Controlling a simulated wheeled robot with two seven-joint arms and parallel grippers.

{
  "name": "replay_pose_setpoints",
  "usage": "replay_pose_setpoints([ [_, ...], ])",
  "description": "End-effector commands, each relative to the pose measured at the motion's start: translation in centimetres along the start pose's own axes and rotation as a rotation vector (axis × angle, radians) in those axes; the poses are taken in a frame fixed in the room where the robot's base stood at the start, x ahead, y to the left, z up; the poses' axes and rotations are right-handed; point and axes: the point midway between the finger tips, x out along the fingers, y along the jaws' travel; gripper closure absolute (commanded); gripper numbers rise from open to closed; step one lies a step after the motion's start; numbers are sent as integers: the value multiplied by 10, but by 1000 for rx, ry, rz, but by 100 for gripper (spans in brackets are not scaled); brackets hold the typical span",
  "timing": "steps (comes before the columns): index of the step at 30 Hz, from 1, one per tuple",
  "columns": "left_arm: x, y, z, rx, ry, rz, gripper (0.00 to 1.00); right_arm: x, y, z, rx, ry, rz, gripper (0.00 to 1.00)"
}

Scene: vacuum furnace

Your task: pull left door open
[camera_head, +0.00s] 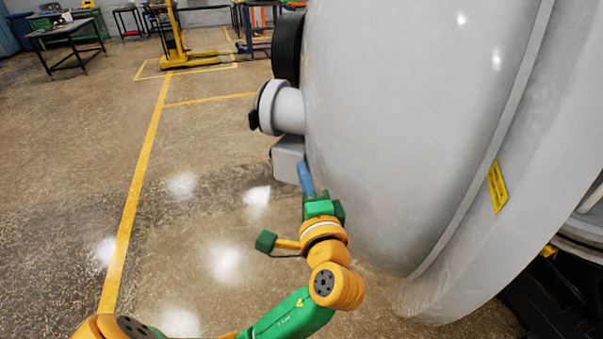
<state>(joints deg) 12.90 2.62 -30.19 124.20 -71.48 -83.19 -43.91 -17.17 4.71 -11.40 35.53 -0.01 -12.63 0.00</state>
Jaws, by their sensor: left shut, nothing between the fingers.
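The left door (410,130) is a large, light grey, domed furnace door that fills the right half of the head view. A rim band runs down its right side. A grey flanged port (283,107) and a grey box-like part (288,158) stick out from its left side. I cannot tell whether the fingers touch the door. My right gripper is not in view.
Yellow floor lines (137,190) cross the open floor at the left. A yellow lifting stand (181,45) and a dark table (66,41) stand far back.

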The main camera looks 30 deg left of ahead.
Motion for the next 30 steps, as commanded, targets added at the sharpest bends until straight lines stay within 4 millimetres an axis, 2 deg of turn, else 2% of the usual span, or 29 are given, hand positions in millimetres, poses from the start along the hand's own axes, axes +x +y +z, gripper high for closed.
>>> replay_pose_setpoints([
  [30,0,0,0,0,0,0,100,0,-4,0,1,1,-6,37],
])
